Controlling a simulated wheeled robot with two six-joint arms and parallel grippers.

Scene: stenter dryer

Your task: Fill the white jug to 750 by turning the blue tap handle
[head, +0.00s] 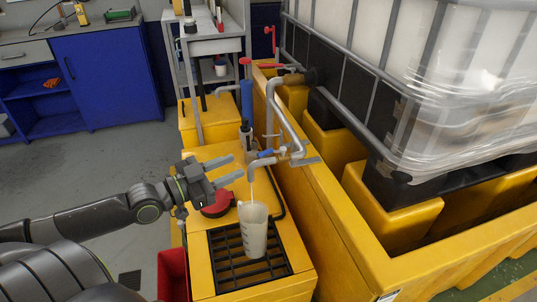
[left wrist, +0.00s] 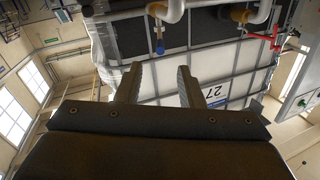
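The white jug (head: 254,232) stands upright on a black grate (head: 225,269), under the grey tap spout (head: 252,170). A thin pale stream seems to run from the spout into the jug. Dark marks show on the jug's side, too small to read, and I cannot tell the level. The blue tap handle (head: 265,153) sits on the pipe above the spout; a blue piece, probably this handle, shows in the left wrist view (left wrist: 160,47). My left gripper (head: 236,167) is open and empty, left of the handle and apart from it. My right gripper is not in view.
A yellow bund wall (head: 325,205) and a caged white tank (head: 460,80) stand on the right. A red-and-black round object (head: 217,205) lies below my left gripper. A red bin (head: 172,275) is at lower left. A blue cabinet (head: 105,75) stands behind.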

